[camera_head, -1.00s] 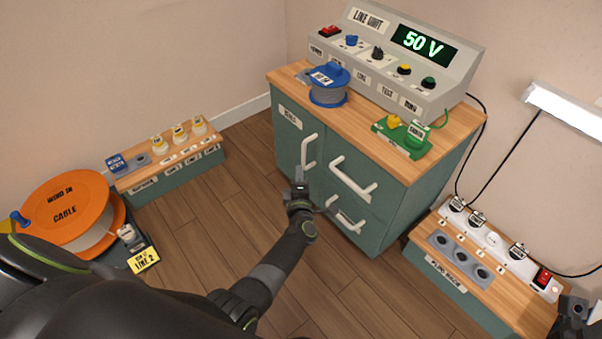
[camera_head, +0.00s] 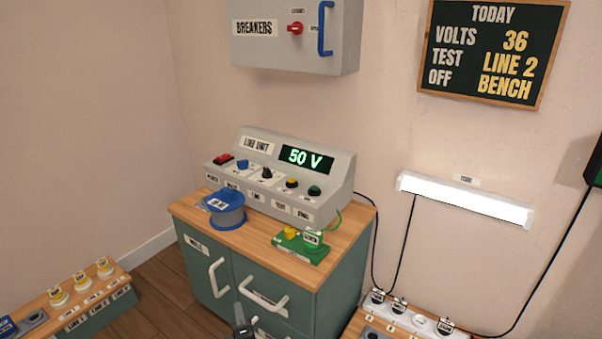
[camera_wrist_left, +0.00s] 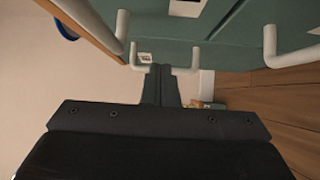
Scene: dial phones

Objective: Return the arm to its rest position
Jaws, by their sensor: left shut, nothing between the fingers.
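My left gripper (camera_head: 241,322) shows at the bottom of the head view, in front of the green cabinet (camera_head: 206,262). Its jaws are shut with nothing between them. In the left wrist view my gripper (camera_wrist_left: 160,72) points at the cabinet front (camera_wrist_left: 230,50), close to a white handle. I cannot tell whether it touches the handle. Most of the left arm is below the head view. My right gripper does not show.
The cabinet's white handles (camera_head: 262,297) stick out. On its top are the line unit (camera_head: 262,195) reading 50 V, a blue spool (camera_head: 227,213) and a green block (camera_head: 296,250). A low bench (camera_head: 90,310) stands left, a power strip (camera_head: 415,325) right. Floor (camera_head: 165,290) shows between.

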